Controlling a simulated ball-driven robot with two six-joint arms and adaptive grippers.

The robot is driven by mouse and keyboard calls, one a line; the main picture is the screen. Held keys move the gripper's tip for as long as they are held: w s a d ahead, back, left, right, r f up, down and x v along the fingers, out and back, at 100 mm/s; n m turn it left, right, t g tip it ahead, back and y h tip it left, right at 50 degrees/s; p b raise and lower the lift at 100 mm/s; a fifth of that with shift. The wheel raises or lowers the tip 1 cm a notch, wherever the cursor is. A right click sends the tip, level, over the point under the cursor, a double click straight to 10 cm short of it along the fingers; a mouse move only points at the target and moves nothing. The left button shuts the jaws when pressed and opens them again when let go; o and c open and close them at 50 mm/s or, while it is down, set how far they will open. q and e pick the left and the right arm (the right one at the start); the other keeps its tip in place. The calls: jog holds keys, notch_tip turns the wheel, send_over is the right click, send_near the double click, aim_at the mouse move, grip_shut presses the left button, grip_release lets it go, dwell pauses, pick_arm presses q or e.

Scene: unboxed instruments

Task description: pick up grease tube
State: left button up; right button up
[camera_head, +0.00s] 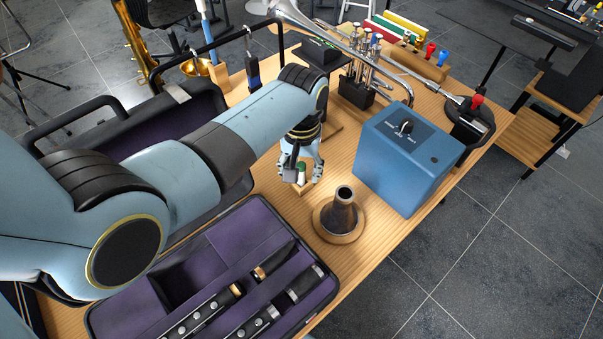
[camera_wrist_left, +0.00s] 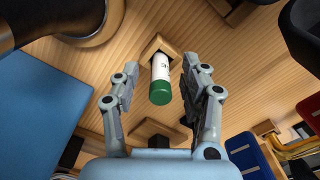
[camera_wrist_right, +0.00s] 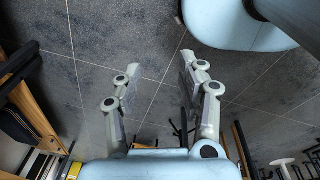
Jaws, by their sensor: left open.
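The grease tube (camera_wrist_left: 160,80) is white with a green cap and stands in a small wooden holder (camera_wrist_left: 152,46) in the left wrist view. In the head view the tube (camera_head: 301,173) shows between the fingers of my left gripper (camera_head: 302,176). My left gripper (camera_wrist_left: 160,92) is open, with one finger on each side of the tube and gaps between them. My right gripper (camera_wrist_right: 156,85) is open and empty over the dark tiled floor, in the right wrist view; it does not show in the head view.
A blue box (camera_head: 405,160) stands right of the left gripper, and a dark mute on a round wooden base (camera_head: 341,235) stands in front. An open purple-lined case (camera_head: 222,262) holds instrument parts. Bare wood surrounds the holder.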

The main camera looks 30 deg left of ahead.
aim_at(301, 164)
pick_arm(q)
jog(key=shift+c, duration=0.4)
grip_shut()
jog(key=shift+r, duration=0.1)
jog(key=shift+r, duration=0.55)
notch_tip(301, 164, up, 3)
jog(key=shift+f, duration=0.1)
jog(key=s+a+r+p, duration=0.1)
jog(key=s+r, duration=0.6)
jog(key=s, duration=0.4)
jog(key=shift+s, duration=0.3)
